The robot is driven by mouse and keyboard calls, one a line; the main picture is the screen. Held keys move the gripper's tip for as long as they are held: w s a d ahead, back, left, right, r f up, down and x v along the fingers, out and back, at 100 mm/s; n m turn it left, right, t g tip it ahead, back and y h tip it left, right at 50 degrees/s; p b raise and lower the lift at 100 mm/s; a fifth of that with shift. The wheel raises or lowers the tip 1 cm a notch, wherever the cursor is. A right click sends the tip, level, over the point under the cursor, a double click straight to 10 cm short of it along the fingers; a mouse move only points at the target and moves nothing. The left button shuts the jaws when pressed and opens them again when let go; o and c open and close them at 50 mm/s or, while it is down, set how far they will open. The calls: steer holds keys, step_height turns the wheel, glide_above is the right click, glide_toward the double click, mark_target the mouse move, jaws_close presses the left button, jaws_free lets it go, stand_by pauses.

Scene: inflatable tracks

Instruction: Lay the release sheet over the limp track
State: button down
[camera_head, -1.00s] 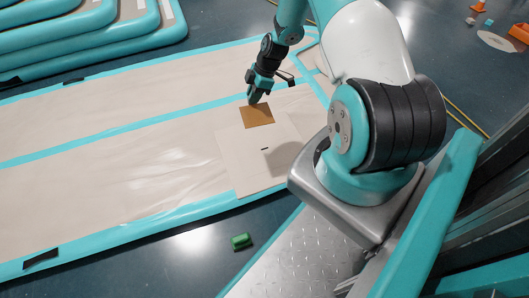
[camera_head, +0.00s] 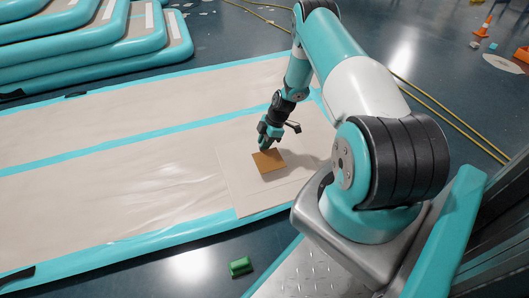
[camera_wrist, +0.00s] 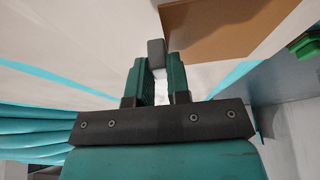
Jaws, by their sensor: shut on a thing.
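The track lies flat and wrinkled, beige with turquoise bands. In the wrist view the sheet (camera_wrist: 225,25) shows at the top, beyond my green fingers (camera_wrist: 158,68). A small dark grey block (camera_wrist: 156,53) shows at the fingertips; the exact grip is hard to see.
Stacked inflated tracks (camera_head: 90,45) stand at the back left. A green block (camera_head: 240,266) lies on the floor near my metal deck. An orange cone (camera_head: 484,27) and small items are far right. The track's left part is clear.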

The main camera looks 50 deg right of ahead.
step_height(320, 180, down, 4)
steer(key=shift+b, duration=0.9)
steer(key=shift+r, duration=0.15)
steer(key=c, duration=1.5)
jaws_free()
steer(key=o, duration=0.4)
